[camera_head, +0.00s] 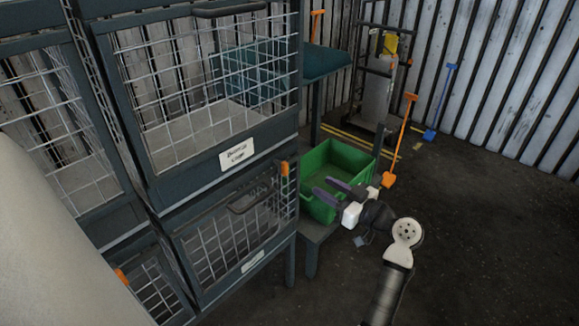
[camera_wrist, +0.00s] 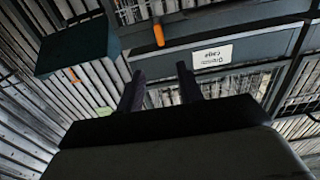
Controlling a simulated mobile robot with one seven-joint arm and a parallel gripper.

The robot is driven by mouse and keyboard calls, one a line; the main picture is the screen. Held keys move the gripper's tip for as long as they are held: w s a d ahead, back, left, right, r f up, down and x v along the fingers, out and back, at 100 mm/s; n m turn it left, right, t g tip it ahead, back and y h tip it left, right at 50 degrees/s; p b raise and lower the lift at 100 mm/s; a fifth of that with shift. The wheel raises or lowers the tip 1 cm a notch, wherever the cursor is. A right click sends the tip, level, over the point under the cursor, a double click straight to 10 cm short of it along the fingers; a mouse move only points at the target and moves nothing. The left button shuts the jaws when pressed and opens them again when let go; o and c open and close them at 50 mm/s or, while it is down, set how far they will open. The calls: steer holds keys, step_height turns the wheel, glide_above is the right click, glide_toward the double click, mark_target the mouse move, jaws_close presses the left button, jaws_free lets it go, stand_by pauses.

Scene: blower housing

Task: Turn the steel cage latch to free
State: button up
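A steel cage with a dark frame and wire-mesh door (camera_head: 235,232) stands low at centre left in the head view. An orange latch handle (camera_head: 285,169) stands roughly upright at the door's upper right corner. The latch handle also shows at the top of the wrist view (camera_wrist: 158,33), ahead of the fingertips. My gripper (camera_head: 322,187) is to the right of the latch and apart from it. In the wrist view its two dark fingers (camera_wrist: 160,68) are spread with nothing between them. A second orange handle (camera_head: 121,276) shows on another cage at lower left.
An upper cage with a white label (camera_head: 236,154) sits above; the label appears upside down in the wrist view (camera_wrist: 211,57). A green crate (camera_head: 340,165) stands on a low stand beyond my gripper. An orange shovel (camera_head: 400,140) leans behind. The floor at right is clear.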

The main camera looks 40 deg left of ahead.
mark_target(287, 165)
steer(key=a+p, duration=0.1)
steer(key=a, duration=0.8)
steer(key=a+p, duration=0.1)
steer(key=a, duration=0.3)
steer(key=shift+w+a+r+p, duration=0.1)
steer(key=shift+w+a+p, duration=0.05)
steer(key=shift+w+p, duration=0.25)
jaws_close()
